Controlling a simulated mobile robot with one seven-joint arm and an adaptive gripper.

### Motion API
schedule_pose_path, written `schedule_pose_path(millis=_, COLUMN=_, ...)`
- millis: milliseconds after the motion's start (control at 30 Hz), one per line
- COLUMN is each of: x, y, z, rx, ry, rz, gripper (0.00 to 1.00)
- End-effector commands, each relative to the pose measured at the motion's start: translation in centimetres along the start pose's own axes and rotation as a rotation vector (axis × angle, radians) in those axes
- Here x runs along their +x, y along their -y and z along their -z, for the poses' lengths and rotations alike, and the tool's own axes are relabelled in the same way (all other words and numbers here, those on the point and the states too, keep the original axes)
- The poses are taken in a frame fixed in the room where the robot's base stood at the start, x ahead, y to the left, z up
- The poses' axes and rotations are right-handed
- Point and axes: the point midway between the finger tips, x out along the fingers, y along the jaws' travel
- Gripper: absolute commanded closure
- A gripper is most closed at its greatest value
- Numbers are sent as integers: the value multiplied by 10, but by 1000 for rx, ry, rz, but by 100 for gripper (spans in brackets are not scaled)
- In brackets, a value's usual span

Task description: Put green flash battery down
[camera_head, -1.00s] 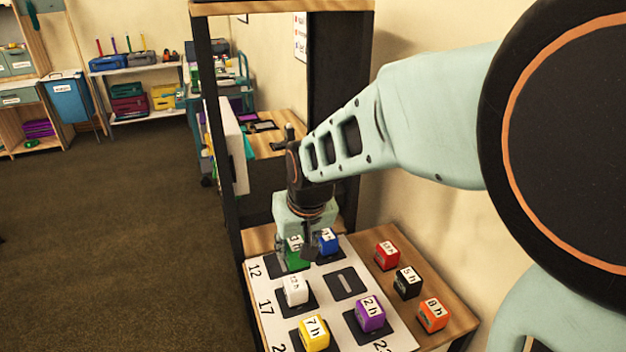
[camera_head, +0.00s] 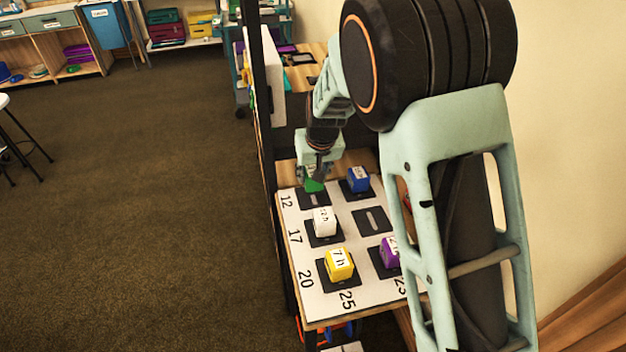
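The green flash battery (camera_head: 314,186) is at the tips of my gripper (camera_head: 315,178), above the back edge of a dark pad (camera_head: 313,202) beside the number 12. The slot of that pad shows uncovered in front of the battery. My gripper points down and appears shut on the battery, though its fingers are small and partly hide it. Whether the battery touches the board (camera_head: 318,286) is not clear.
A blue battery (camera_head: 358,180), a white battery (camera_head: 323,222), a yellow battery (camera_head: 339,265) and a purple battery (camera_head: 389,252) stand on other pads. A middle-right pad (camera_head: 374,220) is empty. My arm hides the board's right side.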

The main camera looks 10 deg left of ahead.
Motion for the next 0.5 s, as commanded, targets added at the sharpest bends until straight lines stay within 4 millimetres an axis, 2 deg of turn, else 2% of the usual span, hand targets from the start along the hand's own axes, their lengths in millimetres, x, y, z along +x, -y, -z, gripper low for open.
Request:
schedule_pose_path(millis=233, x=30, y=0, z=-10, rx=1, ry=2, rz=0, gripper=100)
schedule_pose_path(millis=500, x=32, y=0, z=-10, rx=1, ry=-1, rz=0, gripper=100)
